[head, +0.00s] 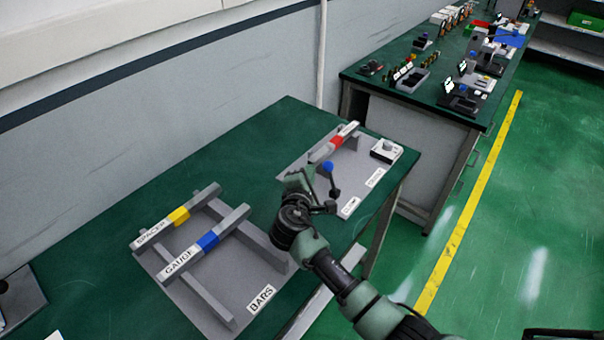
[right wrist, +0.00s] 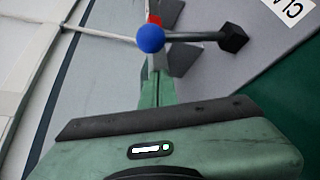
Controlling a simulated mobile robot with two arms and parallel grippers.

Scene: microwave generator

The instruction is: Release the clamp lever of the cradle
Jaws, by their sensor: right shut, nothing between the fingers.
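The cradle stands on a grey plate at the far end of the near table and holds a bar with a red band (head: 336,141). Its clamp lever has a blue ball knob (head: 327,166) and an arm running to a dark pivot end. In the right wrist view the knob (right wrist: 151,38) lies just beyond my fingertips, with the lever arm (right wrist: 195,36) pointing right to the dark pivot (right wrist: 233,39). My right gripper (head: 304,173) is shut and empty, beside the knob; whether it touches cannot be told. My left gripper is out of view.
A small pale box with a knob (head: 386,150) sits at the plate's right. Nearer, a grey rack (head: 222,285) labelled BARS carries the spacer bar (head: 163,228) and gauge bar (head: 190,254). Green tabletop between is clear. The wall runs along the left.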

